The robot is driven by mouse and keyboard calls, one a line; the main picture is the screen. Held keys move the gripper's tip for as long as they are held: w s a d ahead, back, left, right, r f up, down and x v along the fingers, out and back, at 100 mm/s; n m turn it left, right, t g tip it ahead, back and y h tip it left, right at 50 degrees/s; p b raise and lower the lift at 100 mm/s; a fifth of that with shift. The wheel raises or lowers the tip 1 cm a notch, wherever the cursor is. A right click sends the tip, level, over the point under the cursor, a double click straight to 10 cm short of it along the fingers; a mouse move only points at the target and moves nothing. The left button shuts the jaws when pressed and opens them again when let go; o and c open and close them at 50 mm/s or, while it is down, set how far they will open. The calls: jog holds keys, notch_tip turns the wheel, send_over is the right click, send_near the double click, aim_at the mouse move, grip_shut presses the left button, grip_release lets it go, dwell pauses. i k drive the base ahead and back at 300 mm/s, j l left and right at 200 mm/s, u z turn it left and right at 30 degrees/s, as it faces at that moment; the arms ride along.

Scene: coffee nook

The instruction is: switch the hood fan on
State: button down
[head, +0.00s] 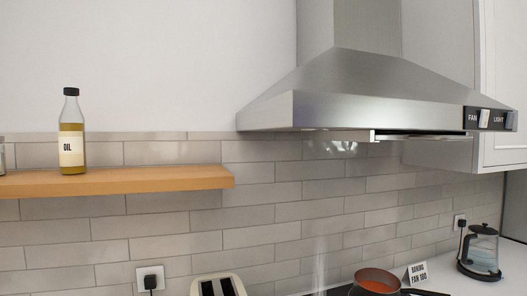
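The steel range hood (365,95) hangs on the wall at the upper right of the head view. A black control panel at the right end of its front edge carries two labels. The fan switch (484,119) is a light rocker beside the word FAN. The light switch (509,121) is a similar rocker beside the word LIGHT, near the right end. The tilt of either rocker is too small to tell. My gripper is not in this view.
A wooden shelf (115,181) with an oil bottle (71,135) juts out at left. Below are a toaster (218,286), a pot (376,281) on the hob, a small sign (417,274) and a glass kettle (481,252). A white cabinet (497,75) adjoins the hood's right side.

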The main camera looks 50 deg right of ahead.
aim_at(483, 120)
jog(key=z, duration=1.95)
